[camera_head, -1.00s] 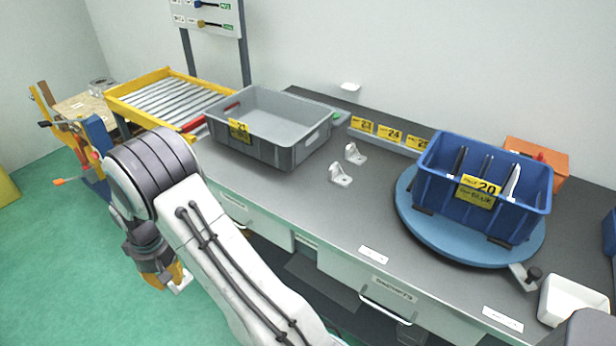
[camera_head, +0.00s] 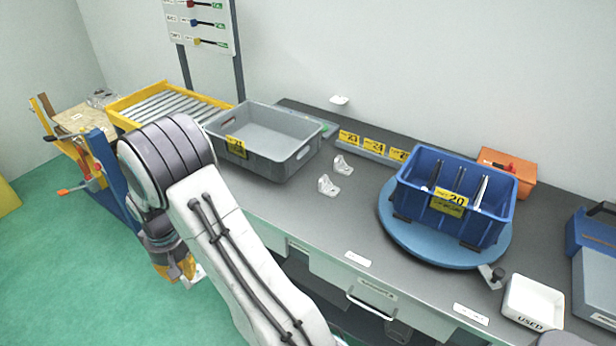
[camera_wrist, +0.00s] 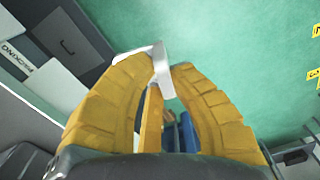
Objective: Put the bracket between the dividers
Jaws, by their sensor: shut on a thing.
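My gripper (camera_head: 188,272) hangs low at the left, in front of the workbench and over the green floor. In the wrist view its yellow fingers (camera_wrist: 163,72) are shut on a pale metal bracket (camera_wrist: 160,52), whose plate sticks out past the fingertips. The blue bin (camera_head: 425,217) stands on a round blue turntable (camera_head: 400,236) at the right of the bench, labelled 20. Upright dividers (camera_head: 459,180) show inside it; its floor is hidden. Two more white brackets, a nearer one (camera_head: 328,186) and a farther one (camera_head: 343,165), stand on the bench between the bins.
A grey bin (camera_head: 290,166) labelled 21 stands at the bench's left. A white USED tray (camera_head: 533,302) and an orange box (camera_head: 520,170) flank the turntable. A yellow roller rack (camera_head: 130,122) is at the left.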

